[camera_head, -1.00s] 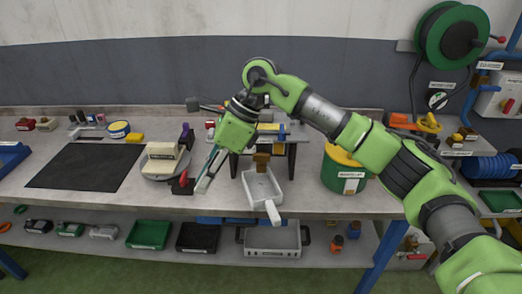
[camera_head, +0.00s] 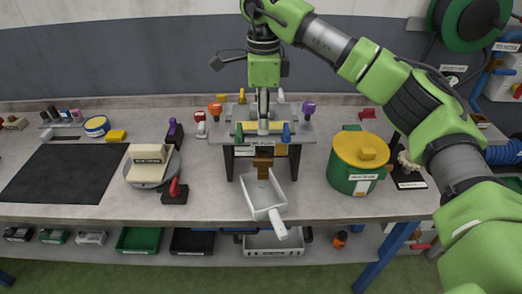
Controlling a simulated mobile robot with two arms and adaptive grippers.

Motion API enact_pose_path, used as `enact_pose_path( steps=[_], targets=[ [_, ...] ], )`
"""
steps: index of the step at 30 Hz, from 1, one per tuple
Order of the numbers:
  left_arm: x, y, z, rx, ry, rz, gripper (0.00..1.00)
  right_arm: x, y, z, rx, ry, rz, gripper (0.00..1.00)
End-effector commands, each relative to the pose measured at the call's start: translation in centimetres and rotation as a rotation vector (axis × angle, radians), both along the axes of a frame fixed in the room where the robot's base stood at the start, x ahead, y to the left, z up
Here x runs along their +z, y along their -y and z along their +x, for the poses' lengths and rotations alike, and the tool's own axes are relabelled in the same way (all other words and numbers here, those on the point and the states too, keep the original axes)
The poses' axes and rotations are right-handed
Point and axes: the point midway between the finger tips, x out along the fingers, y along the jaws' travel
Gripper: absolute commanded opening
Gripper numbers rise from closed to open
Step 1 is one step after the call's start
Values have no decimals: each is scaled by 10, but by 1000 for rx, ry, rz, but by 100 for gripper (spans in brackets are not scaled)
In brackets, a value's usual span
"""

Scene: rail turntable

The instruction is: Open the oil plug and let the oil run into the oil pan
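A white pan with a handle (camera_head: 259,196), likely the oil pan, lies on the bench in front of the stand. A brown block (camera_head: 263,163) sits under the stand's front, just above the pan's far end. I cannot make out the oil plug, and no running oil shows. My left gripper is not in view.
A green drum with a yellow lid (camera_head: 361,150) stands right of the stand. A cream block on a round turntable (camera_head: 148,167), a red-handled clamp (camera_head: 174,192) and a black mat (camera_head: 65,171) are left. Coloured knobs (camera_head: 308,109) surround the stand's top.

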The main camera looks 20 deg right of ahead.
Motion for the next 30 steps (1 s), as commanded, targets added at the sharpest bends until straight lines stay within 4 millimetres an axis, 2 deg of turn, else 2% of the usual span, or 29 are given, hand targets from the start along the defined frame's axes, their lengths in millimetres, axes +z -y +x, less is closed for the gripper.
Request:
enact_pose_path(
  steps=[3, 7, 11, 15, 20, 29, 30],
  targets=[
    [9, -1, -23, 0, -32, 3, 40, -23, 0, -1, 1, -6, -1, 17],
    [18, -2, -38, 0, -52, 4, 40, -51, 0, -1, 0, -5, -1, 17],
    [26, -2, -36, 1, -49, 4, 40, -77, 0, -1, 0, -5, -1, 17],
    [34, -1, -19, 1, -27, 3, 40, -99, -1, -1, 0, -3, 1, 17],
    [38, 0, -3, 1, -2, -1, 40, -113, 0, 0, 0, -1, 1, 17],
    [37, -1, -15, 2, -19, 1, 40, -117, -1, 0, 1, 0, 1, 17],
    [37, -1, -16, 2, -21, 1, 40, -117, -1, 0, 1, 0, 1, 14]
  ],
)
